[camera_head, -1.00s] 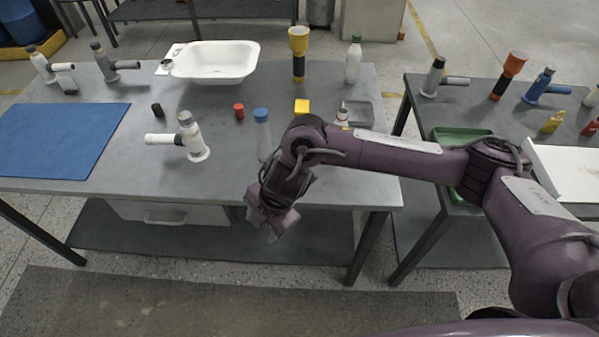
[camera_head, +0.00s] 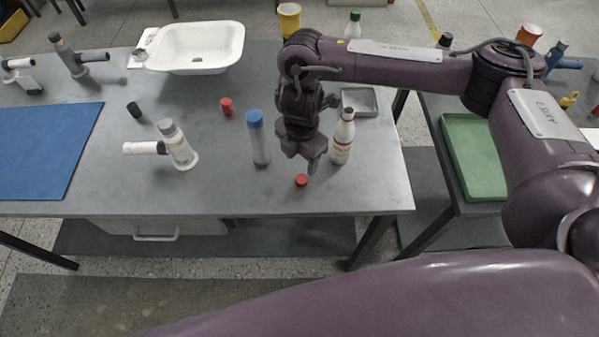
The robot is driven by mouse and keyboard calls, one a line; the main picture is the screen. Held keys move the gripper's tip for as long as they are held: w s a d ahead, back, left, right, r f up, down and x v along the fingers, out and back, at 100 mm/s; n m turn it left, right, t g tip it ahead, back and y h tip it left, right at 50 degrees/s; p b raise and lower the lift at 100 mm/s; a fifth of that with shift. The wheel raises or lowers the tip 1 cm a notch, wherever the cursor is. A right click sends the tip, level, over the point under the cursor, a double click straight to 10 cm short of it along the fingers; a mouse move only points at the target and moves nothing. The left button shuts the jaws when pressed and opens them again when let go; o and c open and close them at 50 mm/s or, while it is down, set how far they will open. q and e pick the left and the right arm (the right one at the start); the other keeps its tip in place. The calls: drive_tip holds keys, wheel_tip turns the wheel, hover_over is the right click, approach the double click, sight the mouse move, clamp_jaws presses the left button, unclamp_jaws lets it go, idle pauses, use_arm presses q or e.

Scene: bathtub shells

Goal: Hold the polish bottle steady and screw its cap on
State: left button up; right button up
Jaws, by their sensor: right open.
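A white bottle with red and dark markings (camera_head: 343,140), which I take for the polish bottle, stands upright near the table's right end. A small red cap (camera_head: 301,180) lies on the table in front of it, to the left. Another red cap-like piece (camera_head: 226,106) lies farther back. My right gripper (camera_head: 311,164) points down just behind and above the nearer red cap, left of the bottle. It is open, and I see nothing held in it. Whether it touches the cap is unclear. My left gripper is not in view.
A blue-capped bottle (camera_head: 258,138) stands close left of my right gripper. A white pipe-like fitting (camera_head: 172,146), a black cap (camera_head: 134,109), a blue mat (camera_head: 45,150) and a white basin (camera_head: 200,48) are farther left. A grey tray (camera_head: 361,101) lies behind the bottle.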

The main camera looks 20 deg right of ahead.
sight(301, 178)
drive_tip(key=shift+s, duration=0.15)
drive_tip(key=shift+f, duration=0.1)
wheel_tip(301, 178, down, 2)
drive_tip(key=shift+b, duration=0.3)
drive_tip(key=shift+f, duration=0.25)
wheel_tip(301, 178, down, 5)
drive_tip(key=shift+f+b, duration=0.1)
drive_tip(key=shift+b, duration=0.55)
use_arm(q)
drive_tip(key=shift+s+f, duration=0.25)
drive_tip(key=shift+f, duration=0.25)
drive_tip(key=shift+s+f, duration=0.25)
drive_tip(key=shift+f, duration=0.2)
use_arm(e)
drive_tip(key=shift+c, duration=0.2)
